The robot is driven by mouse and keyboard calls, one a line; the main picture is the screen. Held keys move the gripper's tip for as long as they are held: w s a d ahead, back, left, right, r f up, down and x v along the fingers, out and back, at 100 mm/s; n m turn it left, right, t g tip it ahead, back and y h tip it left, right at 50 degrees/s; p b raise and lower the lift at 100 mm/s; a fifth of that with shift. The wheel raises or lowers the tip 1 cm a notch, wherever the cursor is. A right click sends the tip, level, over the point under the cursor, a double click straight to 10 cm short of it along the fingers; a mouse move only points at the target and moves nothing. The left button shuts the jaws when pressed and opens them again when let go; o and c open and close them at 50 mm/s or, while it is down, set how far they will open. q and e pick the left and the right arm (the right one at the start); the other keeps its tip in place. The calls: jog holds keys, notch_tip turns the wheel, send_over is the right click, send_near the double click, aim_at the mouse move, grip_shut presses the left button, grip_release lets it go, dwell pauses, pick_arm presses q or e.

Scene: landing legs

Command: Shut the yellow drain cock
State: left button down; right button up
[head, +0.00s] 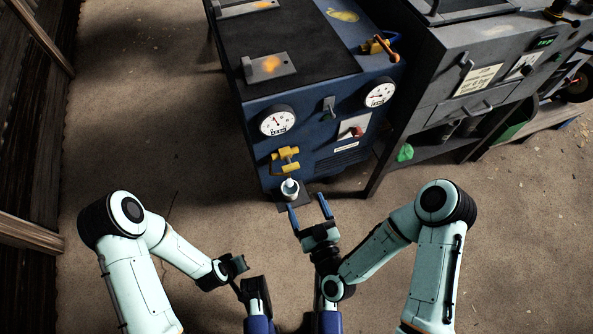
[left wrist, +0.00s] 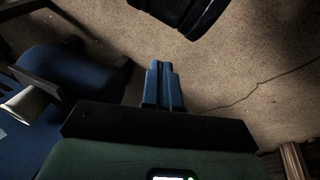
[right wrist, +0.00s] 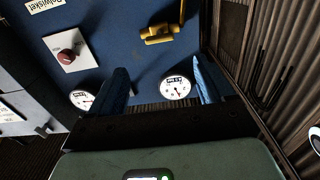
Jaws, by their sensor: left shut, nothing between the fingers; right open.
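The yellow drain cock (head: 287,158) sticks out of the front of the dark blue machine, low at its left, below a round gauge. It also shows at the top of the right wrist view (right wrist: 158,33). Which way its handle is turned is hard to tell. My right gripper (head: 308,207) is open and empty, in front of the machine and apart from the cock. Its two blue fingers are spread in the right wrist view (right wrist: 158,85). My left gripper (left wrist: 163,68) is shut and empty, over bare floor, well away from the cock.
A small white container (head: 290,189) stands below the cock. Two gauges (head: 278,121) (head: 380,93), a switch and a panel with a red knob (right wrist: 66,57) are on the machine front. A grey cabinet (head: 480,80) stands at the right. The floor at the left is clear.

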aim_at(292, 170)
jog(key=b+x, duration=0.1)
jog(key=x, duration=0.9)
jog(key=shift+f, duration=0.15)
pick_arm(q)
jog(key=shift+s+a+f+g, duration=0.2)
jog(key=shift+s+f, duration=0.3)
jog(key=shift+f, duration=0.35)
jog(key=shift+s+a+f+g, duration=0.2)
jog(key=shift+s+f, duration=0.3)
jog(key=shift+f, duration=0.3)
pick_arm(e)
jog(key=shift+w+a, duration=0.2)
jog(key=shift+w, duration=0.5)
jog(key=c, duration=1)
